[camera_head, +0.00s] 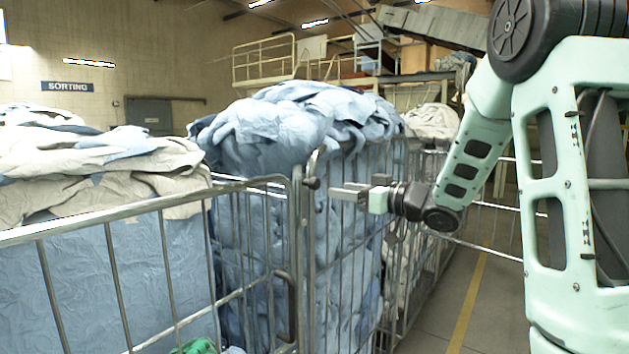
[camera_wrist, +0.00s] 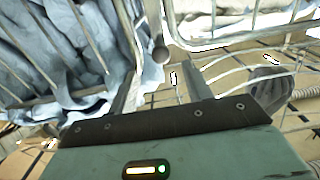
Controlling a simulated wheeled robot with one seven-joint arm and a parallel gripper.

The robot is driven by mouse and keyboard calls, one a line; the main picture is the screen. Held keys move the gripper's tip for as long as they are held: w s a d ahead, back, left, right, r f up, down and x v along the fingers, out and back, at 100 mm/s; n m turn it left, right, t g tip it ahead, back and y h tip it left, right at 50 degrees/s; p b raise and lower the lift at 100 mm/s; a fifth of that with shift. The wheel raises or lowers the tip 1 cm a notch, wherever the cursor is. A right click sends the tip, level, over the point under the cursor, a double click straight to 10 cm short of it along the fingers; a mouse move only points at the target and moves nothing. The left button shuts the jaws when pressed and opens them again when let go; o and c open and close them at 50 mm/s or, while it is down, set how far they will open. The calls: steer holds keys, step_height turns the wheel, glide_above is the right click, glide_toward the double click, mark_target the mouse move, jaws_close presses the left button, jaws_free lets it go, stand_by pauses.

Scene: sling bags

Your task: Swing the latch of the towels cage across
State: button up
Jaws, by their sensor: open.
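A wire cage (camera_head: 309,250) packed with blue cloth stands in the middle of the head view. A dark round knob (camera_head: 312,183), which looks like the latch end, sits at its near upright post. The knob also shows in the wrist view (camera_wrist: 160,54), ahead of my gripper and between the lines of its fingers. My gripper (camera_head: 338,190) points left at the knob, with its fingertips just right of it. In the wrist view my gripper (camera_wrist: 160,88) is open, with nothing between its fingers. I cannot tell whether a fingertip touches the knob, and the latch's far side is hidden.
Another cage (camera_head: 120,210) with beige and blue cloth stands close on the left, its corner post beside the knob. A dark loop handle (camera_head: 285,308) is below. More cages line up behind. Floor with a yellow line (camera_head: 467,300) is clear on the right.

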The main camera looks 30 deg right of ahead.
mark_target(318, 186)
steer(key=p+x, duration=0.2)
steer(key=x, duration=0.7)
steer(key=shift+p, duration=0.35)
steer(key=shift+a, duration=0.1)
jaws_close()
